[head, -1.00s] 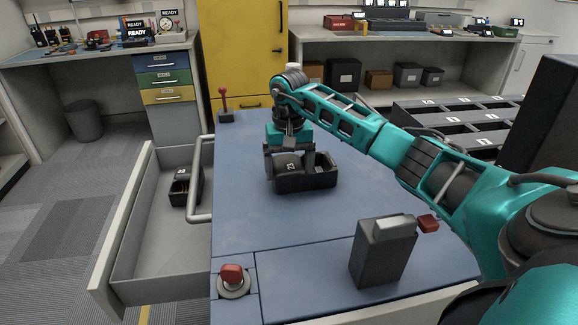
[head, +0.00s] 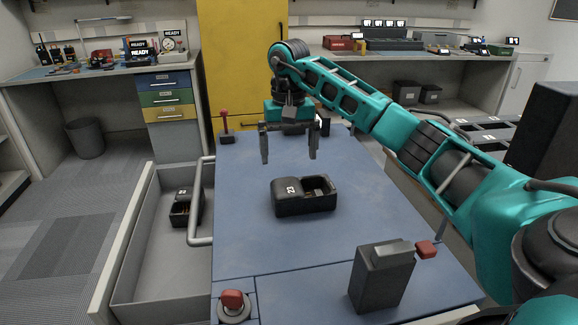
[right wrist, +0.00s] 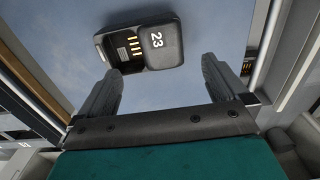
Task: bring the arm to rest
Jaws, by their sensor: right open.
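My right gripper (head: 288,145) is open and empty, raised above the blue work surface (head: 240,235). A black box marked 23 (head: 290,197), with an open compartment on its right side, lies on that surface, in front of and below the gripper and apart from it. In the right wrist view the box (right wrist: 165,45) lies beyond the two open fingers (right wrist: 163,88), with gold contacts in its compartment. My left gripper is not in view.
An open grey drawer (head: 150,240) with a bar handle (head: 202,200) holds another black box (head: 182,208). A dark grey block (head: 375,280) and a red knob (head: 232,299) stand at the near edge. A yellow cabinet (head: 235,70) stands behind.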

